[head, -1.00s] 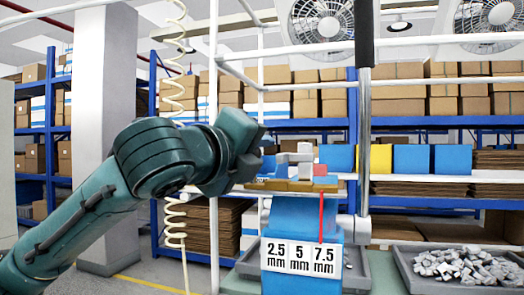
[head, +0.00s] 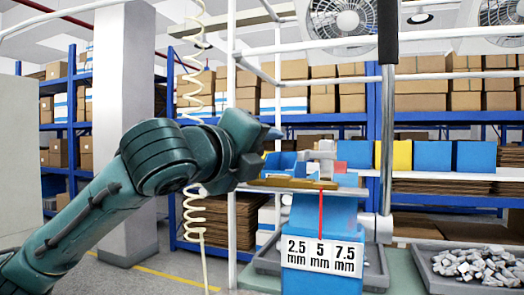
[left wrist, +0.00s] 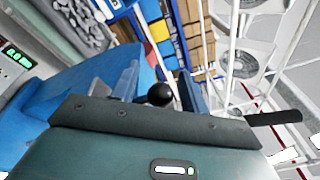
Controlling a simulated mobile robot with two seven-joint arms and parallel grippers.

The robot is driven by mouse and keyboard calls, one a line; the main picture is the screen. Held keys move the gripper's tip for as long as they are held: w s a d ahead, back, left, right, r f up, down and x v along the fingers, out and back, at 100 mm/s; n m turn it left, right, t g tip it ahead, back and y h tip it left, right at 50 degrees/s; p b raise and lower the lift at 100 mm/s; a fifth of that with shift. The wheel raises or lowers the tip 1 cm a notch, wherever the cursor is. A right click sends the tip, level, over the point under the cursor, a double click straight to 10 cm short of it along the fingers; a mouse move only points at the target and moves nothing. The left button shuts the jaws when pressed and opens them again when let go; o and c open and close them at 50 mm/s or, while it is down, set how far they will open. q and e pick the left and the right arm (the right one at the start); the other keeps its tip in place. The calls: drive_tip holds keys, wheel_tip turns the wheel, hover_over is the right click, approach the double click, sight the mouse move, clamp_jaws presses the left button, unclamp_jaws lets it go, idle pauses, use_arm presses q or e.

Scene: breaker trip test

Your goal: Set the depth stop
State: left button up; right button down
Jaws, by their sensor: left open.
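The depth stop's blue stand (head: 320,215) is right of centre in the head view. Its white scale (head: 322,256) reads 2.5, 5 and 7.5 mm. The thin red pointer (head: 321,212) hangs in line with the 5 mark. Above are a brass-coloured slide (head: 292,183), a grey upright block and a small pink block (head: 340,167). My left gripper (head: 277,149) is at the left of this top part. In the left wrist view it is open, with a round black knob (left wrist: 160,95) showing between its fingers. Whether they touch the knob cannot be told. My right gripper is not in view.
A grey tray of small metal-coloured pieces (head: 478,264) stands at the right. A dark-topped vertical post (head: 387,120) rises just right of the stand. Blue and yellow bins (head: 433,155) line the shelf behind.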

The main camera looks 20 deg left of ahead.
use_arm(q)
drive_tip(key=b+v, duration=0.2)
drive_tip(key=v, duration=1.1)
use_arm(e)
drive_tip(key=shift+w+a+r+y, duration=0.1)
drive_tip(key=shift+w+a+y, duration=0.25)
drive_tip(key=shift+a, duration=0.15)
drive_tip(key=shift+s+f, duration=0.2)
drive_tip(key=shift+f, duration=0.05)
